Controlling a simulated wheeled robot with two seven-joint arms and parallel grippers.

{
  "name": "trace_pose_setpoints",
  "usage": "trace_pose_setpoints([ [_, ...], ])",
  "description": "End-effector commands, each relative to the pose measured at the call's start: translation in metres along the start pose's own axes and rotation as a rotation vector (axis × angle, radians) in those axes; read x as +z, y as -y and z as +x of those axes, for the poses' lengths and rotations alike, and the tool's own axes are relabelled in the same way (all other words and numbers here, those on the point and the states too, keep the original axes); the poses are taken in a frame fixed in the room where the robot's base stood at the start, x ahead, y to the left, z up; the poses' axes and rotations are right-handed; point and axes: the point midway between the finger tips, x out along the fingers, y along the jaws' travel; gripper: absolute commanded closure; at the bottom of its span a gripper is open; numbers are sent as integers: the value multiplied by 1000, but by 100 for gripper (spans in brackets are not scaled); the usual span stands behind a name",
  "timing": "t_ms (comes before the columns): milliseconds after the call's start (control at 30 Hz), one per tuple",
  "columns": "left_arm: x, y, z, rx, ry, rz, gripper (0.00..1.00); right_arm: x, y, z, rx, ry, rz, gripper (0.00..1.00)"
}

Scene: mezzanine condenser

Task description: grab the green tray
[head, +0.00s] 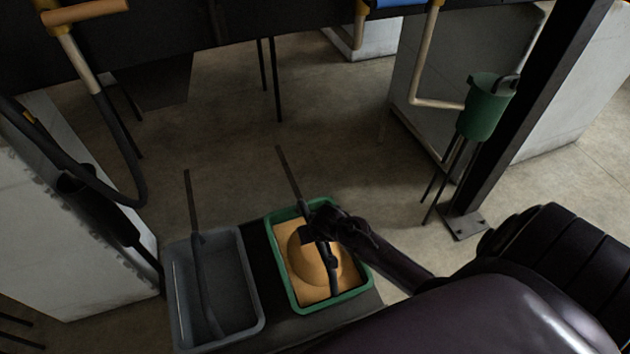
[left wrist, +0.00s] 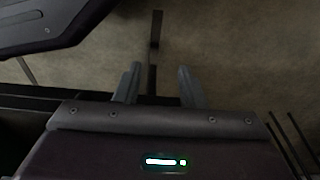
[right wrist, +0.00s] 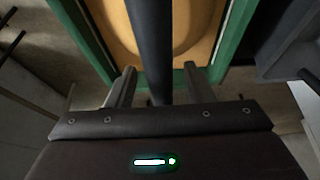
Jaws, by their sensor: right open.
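The green tray (head: 357,293) stands low in the head view, right of a grey tray, and holds a yellow-orange rounded item (head: 296,262). A dark bar crosses over it. My right gripper (head: 318,229) is above the tray's far part. In the right wrist view its fingers (right wrist: 156,84) are apart on either side of the dark bar (right wrist: 150,40), with the green rim (right wrist: 232,45) beyond; I cannot tell whether they touch the bar. My left gripper (left wrist: 157,85) shows only in its wrist view, fingers apart, a dark bar between or beyond them.
The grey tray (head: 256,292) stands left of the green one with another dark bar across it. A green bucket-like container (head: 483,112) hangs by a dark post (head: 520,95) at right. Pale cabinets stand on both sides; the floor (head: 215,155) beyond the trays is open.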

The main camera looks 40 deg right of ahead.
Motion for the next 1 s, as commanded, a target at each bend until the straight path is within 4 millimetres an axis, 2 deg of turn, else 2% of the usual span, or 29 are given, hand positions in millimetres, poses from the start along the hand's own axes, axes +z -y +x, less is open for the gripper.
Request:
trace_pose_setpoints([
  [133,-7,-3,-8,5,5,5,64,-1,0,14,0,-2,1,53],
  [400,-8,-3,-10,6,7,6,64,-1,0,15,-1,-2,0,53],
  [767,-9,-3,-10,6,6,6,64,-1,0,15,-1,-2,0,100],
  [1000,-9,-3,-10,6,6,6,64,-1,0,15,-1,-2,0,100],
])
